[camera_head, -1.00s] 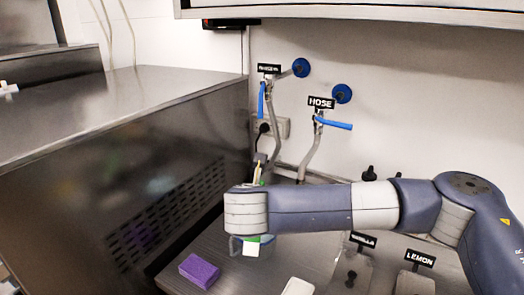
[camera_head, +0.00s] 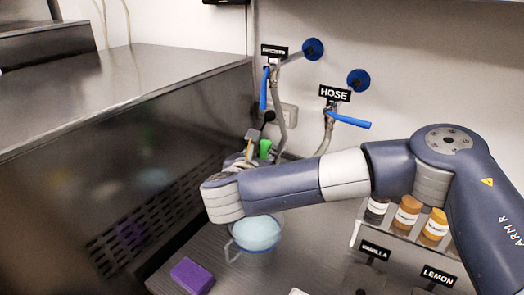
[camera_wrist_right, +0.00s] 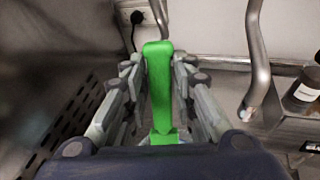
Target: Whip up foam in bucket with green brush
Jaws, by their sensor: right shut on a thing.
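My right gripper (camera_wrist_right: 158,72) is shut on the green brush (camera_wrist_right: 159,85), whose handle stands upright between the fingers in the right wrist view. In the head view, the top of the brush (camera_head: 265,149) shows just behind my right wrist. The bucket (camera_head: 233,246) stands on the counter below my right forearm, with pale blue content (camera_head: 256,233) and part of its rim in sight. My wrist hides the lower brush and the far side of the bucket, so I cannot tell whether the bristles touch the content. My left gripper is not in view.
A purple sponge (camera_head: 192,276) lies on the counter (camera_head: 226,280) left of the bucket. Blue-handled taps, one labelled HOSE (camera_head: 335,94), are on the wall behind. A rack of bottles (camera_head: 405,215) and VANILLA and LEMON labels are at right. A steel cabinet (camera_head: 110,190) bounds the left.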

